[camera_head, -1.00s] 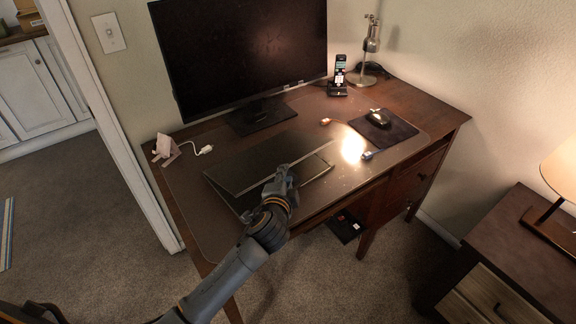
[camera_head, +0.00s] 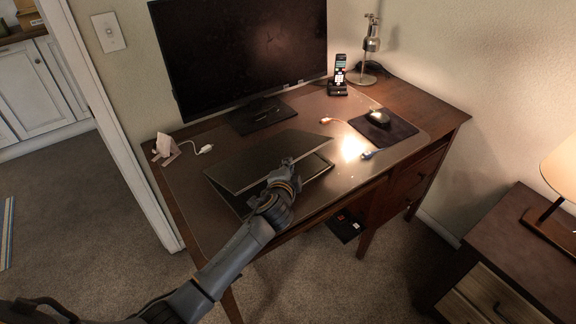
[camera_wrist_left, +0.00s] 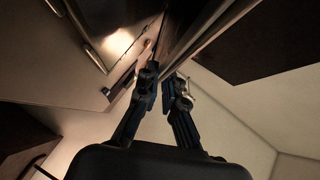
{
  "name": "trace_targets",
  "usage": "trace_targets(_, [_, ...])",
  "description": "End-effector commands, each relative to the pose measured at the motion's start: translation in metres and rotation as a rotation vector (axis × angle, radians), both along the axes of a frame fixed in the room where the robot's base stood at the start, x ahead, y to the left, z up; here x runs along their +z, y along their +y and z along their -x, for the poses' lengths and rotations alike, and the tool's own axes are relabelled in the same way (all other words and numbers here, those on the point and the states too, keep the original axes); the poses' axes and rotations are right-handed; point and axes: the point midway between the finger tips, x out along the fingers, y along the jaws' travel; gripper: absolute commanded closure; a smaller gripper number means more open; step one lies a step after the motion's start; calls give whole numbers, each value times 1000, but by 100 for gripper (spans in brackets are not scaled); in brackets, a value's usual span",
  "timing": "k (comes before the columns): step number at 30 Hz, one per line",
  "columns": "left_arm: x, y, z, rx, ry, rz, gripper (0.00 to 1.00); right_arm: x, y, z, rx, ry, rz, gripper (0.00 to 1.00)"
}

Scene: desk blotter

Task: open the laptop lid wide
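The dark laptop lies on the desk blotter in the head view, its lid (camera_head: 255,158) tilted up partway from the base (camera_head: 315,168). The gap between lid and base shows at the right side. My left gripper (camera_head: 287,167) is at the front edge of the lid, near its right part; the arm hides part of the base. In the left wrist view the two fingertips of my left gripper (camera_wrist_left: 165,80) are a little apart, close against the laptop's edge (camera_wrist_left: 178,35). I see nothing clearly clamped between them. My right gripper is not in view.
A monitor (camera_head: 245,50) stands behind the laptop. A mouse (camera_head: 378,118) on a dark pad (camera_head: 398,130), a phone (camera_head: 340,75) and a desk lamp (camera_head: 371,45) are to the right. Cable ends lie on the blotter (camera_head: 200,215). A nightstand (camera_head: 520,250) stands at the lower right.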

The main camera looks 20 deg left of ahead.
Motion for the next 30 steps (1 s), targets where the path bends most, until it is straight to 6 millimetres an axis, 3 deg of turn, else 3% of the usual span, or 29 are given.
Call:
trace_targets(22, [6, 1, -2, 1, 0, 13, 100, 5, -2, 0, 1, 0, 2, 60])
trace_targets(30, [19, 5, -5, 2, 21, 44, 100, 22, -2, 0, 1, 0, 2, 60])
